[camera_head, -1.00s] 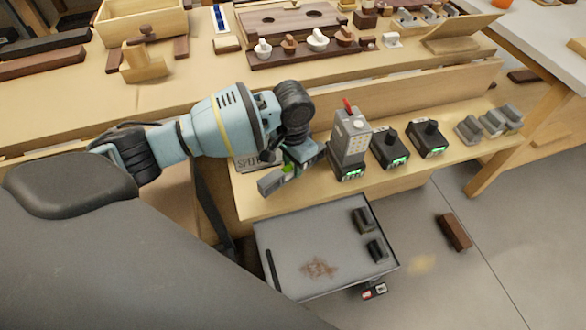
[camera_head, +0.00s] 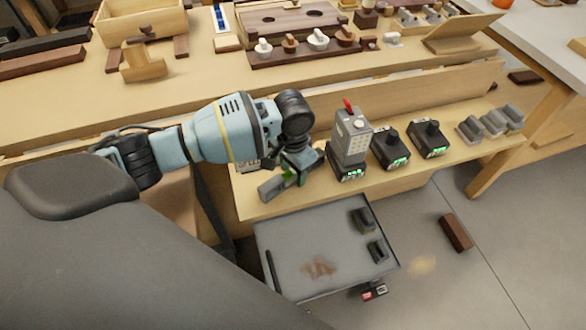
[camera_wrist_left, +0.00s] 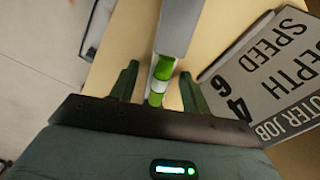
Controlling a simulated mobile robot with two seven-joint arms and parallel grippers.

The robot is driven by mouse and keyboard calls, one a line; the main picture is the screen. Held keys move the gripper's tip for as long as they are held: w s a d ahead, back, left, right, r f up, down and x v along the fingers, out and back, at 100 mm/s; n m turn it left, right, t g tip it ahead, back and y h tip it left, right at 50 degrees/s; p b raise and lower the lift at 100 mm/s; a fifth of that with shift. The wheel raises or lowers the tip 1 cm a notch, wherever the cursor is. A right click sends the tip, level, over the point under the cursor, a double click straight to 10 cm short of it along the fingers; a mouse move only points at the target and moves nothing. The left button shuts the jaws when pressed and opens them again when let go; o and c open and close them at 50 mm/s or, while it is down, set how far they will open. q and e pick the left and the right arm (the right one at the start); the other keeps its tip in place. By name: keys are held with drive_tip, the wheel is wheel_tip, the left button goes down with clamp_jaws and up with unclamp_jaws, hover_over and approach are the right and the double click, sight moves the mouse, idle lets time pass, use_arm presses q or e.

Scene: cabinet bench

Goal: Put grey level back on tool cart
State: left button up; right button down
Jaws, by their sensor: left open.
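The grey level (camera_head: 273,188) lies at the front edge of the low wooden shelf, partly hidden by my left gripper (camera_head: 291,172). In the left wrist view it is a grey bar (camera_wrist_left: 178,30) with a bright green vial. It runs between the two dark fingers of my left gripper (camera_wrist_left: 158,90), with a gap visible at each side. The gripper is open around it. The tool cart (camera_head: 300,248) has a grey top and stands below the shelf, in front of it. My right gripper is not in view.
Chargers with green lights (camera_head: 392,152) and a grey tool (camera_head: 352,135) stand right of my gripper. A lettered sign (camera_wrist_left: 275,70) lies beside the level. Dark blocks (camera_head: 363,220) and a thin black bar (camera_head: 270,270) are on the cart; its middle is clear except for a brown stain.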

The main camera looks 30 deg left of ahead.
sight(291, 170)
use_arm(q)
drive_tip(key=shift+r, duration=0.25)
wheel_tip(291, 170, up, 12)
drive_tip(key=p, duration=0.2)
drive_tip(key=shift+o, duration=0.4)
drive_tip(key=shift+f, duration=0.35)
drive_tip(key=f+b, duration=0.3)
drive_tip(key=shift+s+a+f+b, duration=0.15)
drive_tip(key=shift+s+f+b, duration=0.15)
drive_tip(key=shift+b, duration=0.1)
drive_tip(key=shift+f+b, duration=0.3)
drive_tip(key=shift+b, duration=0.1)
drive_tip(key=shift+f, duration=0.2)
drive_tip(key=shift+w+f+b, duration=0.1)
drive_tip(key=shift+f+b, duration=0.25)
drive_tip(key=shift+f, duration=0.9)
drive_tip(key=f, duration=0.1)
drive_tip(key=f+b, duration=0.1)
drive_tip(key=f, duration=0.1)
drive_tip(key=shift+w+f, duration=0.2)
drive_tip(key=shift+f, duration=0.65)
drive_tip(key=c, duration=0.5)
clamp_jaws()
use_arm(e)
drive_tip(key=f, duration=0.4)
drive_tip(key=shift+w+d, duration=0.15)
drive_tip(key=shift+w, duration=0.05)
